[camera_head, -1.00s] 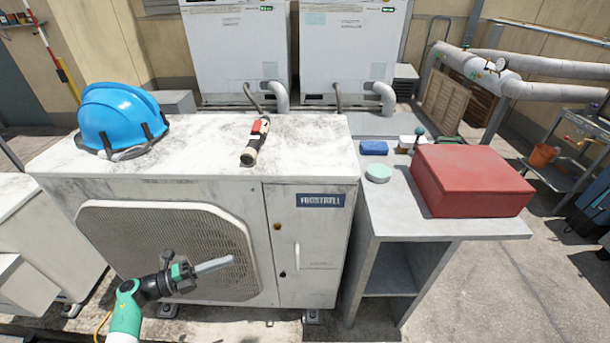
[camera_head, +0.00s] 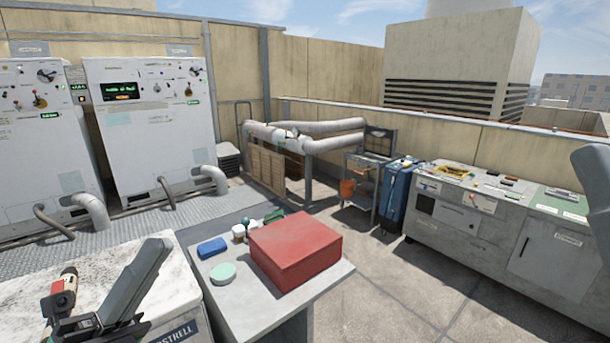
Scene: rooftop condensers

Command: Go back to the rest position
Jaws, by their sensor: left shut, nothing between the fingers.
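My left gripper (camera_head: 153,256) is at the lower left, over the white condenser top (camera_head: 25,293). Its grey fingers are shut, point up and to the right, and hold nothing. A red, black and cream hand tool (camera_head: 62,297) stands out just left of the gripper, and its lower part is partly covered by it. I cannot tell how far above the condenser the gripper is. A grey, finger-like shape (camera_head: 592,185) at the right edge looks like part of my right gripper. It is cut off by the frame, so its opening does not show.
A grey stand (camera_head: 225,300) right of the condenser bears a red box (camera_head: 296,248), a blue sponge (camera_head: 212,248) and a mint-green round piece (camera_head: 223,273). A long grey cabinet (camera_head: 480,235) stands at the right. Open floor (camera_head: 390,290) lies between them.

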